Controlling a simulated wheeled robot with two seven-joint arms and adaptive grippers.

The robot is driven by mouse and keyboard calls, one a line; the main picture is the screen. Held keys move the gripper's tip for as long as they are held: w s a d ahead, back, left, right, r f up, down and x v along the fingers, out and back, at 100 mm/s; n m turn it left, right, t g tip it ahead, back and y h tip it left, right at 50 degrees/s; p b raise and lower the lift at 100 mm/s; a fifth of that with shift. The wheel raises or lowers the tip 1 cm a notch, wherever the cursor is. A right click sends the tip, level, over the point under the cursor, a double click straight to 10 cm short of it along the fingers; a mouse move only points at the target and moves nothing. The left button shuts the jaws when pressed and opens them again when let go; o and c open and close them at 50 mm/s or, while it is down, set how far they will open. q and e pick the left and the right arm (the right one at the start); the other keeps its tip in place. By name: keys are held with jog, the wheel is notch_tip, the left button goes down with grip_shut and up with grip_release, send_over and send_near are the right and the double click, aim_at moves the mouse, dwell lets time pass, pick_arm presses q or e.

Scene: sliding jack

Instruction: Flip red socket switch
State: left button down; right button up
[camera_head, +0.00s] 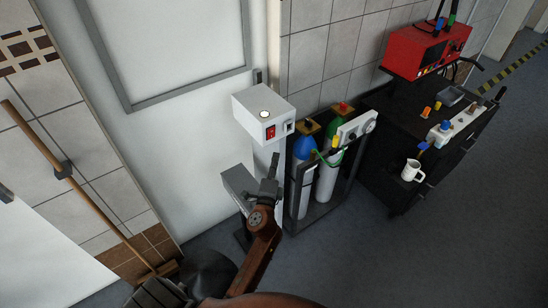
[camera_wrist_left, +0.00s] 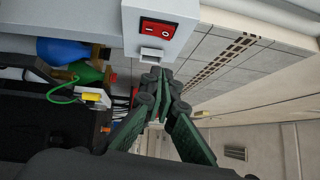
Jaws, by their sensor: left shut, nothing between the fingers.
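The red switch (camera_head: 271,132) is on the front face of a white box (camera_head: 251,115) that stands on a pale post. My left gripper (camera_head: 275,157) is shut and empty, below the white box in the head view. In the left wrist view its fingertips (camera_wrist_left: 161,80) are together, just below the switch and socket in the picture, apparently apart from the switch. My right gripper is not in view.
A rack with gas cylinders, one blue (camera_head: 305,148) and one green (camera_head: 338,128), stands right of the post. Further right is a black cart (camera_head: 385,150) with a red machine (camera_head: 425,50) and a white mug (camera_head: 412,171). A broom (camera_head: 85,185) leans at left.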

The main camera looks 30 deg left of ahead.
pick_arm(q)
send_near(274, 130)
jog(key=w+d, duration=0.2)
jog(key=w, duration=0.2)
jog(key=shift+w+a+p, duration=0.15)
jog(key=shift+w+a, duration=0.1)
jog(key=shift+a, duration=0.45)
jog(key=shift+w+a+p, duration=0.15)
jog(key=shift+w+a, duration=0.1)
jog(key=shift+a, duration=0.45)
jog(key=shift+w+a+p, duration=0.15)
jog(key=shift+w+a, duration=0.1)
jog(key=shift+a, duration=0.45)
jog(key=shift+r, duration=0.1)
